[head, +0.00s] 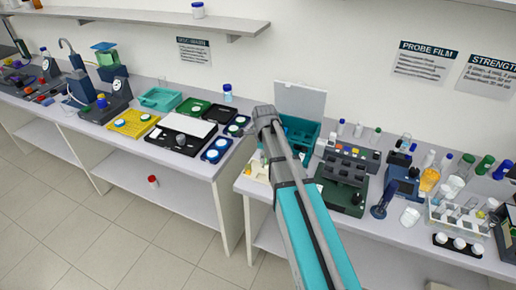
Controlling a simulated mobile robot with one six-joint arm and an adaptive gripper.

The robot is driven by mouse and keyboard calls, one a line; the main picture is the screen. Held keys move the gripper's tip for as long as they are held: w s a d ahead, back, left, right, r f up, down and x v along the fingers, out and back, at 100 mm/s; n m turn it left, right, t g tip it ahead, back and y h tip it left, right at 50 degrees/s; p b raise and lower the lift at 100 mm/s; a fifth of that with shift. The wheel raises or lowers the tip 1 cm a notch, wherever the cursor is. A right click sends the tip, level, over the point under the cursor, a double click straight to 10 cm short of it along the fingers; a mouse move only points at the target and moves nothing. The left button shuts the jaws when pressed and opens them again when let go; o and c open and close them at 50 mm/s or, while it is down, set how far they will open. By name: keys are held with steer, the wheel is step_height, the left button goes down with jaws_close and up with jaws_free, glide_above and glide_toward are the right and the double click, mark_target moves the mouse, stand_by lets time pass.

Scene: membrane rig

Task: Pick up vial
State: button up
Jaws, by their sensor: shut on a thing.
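My arm reaches up from the bottom of the head view, and its dark far end stands over the gap between the two benches. My gripper's fingers do not show; the arm hides that area. Several small capped vials and bottles stand about, and I cannot tell which one the task means. A clear one with a blue cap (228,92) stands at the back of the left bench. A white-bodied one with a green cap (376,135) and a plain white one (358,129) stand at the back of the right bench.
The left bench holds a yellow tray (133,123), a teal tray (160,99) and a blue tray (216,150). A teal box with a raised lid (300,101) stands behind my arm. The right bench is crowded with racks and bottles. A red-topped container (153,182) sits on the lower shelf.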

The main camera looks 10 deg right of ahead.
steer(key=shift+s+d+r+p, duration=0.1)
steer(key=shift+s+r+p, duration=0.2)
steer(key=shift+s, duration=0.4)
steer(key=shift+s+d+r+p, duration=0.15)
steer(key=shift+s+r, duration=0.2)
steer(key=shift+s, duration=0.35)
step_height(320, 180, down, 4)
steer(key=b, duration=0.3)
steer(key=shift+r+b, duration=0.1)
steer(key=shift+b, duration=0.3)
steer(key=shift+a, duration=0.15)
